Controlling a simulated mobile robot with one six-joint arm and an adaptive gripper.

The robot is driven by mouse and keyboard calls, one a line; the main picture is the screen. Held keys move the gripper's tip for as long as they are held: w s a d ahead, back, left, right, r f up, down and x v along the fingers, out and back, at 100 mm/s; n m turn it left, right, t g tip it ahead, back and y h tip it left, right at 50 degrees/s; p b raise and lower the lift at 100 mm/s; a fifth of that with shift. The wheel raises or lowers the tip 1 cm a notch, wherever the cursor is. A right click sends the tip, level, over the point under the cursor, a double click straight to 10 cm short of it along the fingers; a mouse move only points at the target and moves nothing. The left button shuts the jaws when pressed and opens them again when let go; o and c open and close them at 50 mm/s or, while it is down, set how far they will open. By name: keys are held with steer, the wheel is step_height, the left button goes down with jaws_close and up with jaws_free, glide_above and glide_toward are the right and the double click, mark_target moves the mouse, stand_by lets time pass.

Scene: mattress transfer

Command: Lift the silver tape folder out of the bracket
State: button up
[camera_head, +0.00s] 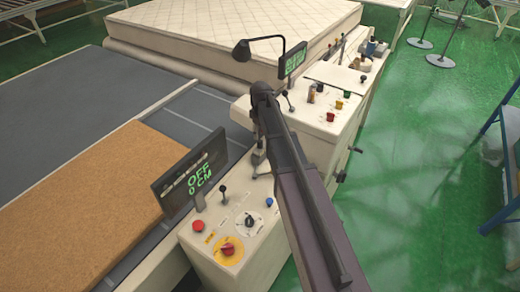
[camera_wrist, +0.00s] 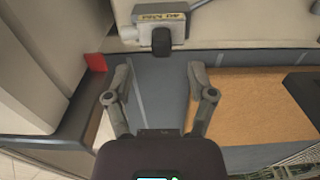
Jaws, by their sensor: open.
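In the wrist view my gripper (camera_wrist: 159,72) is open, with its two fingers spread and nothing between them but the grey surface below. Above the fingertips in that view is a pale metal fitting (camera_wrist: 146,18) with a label and a dark rounded part (camera_wrist: 162,42) on its lower side. I cannot tell which part is the silver tape folder and which is the bracket. The fingers appear apart from this fitting. In the head view my dark arm crosses the control console (camera_head: 228,262) and hides part of it; the folder cannot be made out there.
A display reading OFF 0 CM (camera_head: 192,180) stands on the console near levers and a red button (camera_head: 198,226). A brown board (camera_head: 85,205) lies on the grey conveyor at left. A mattress (camera_head: 225,35) lies behind. Green floor (camera_head: 420,190) is open at right.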

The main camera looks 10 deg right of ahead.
mark_target(260, 141)
steer(key=shift+f, duration=0.1)
steer(key=shift+a+f+b, duration=0.1)
steer(key=shift+f+b, duration=2.4)
steer(key=shift+b, duration=0.1)
jaws_close()
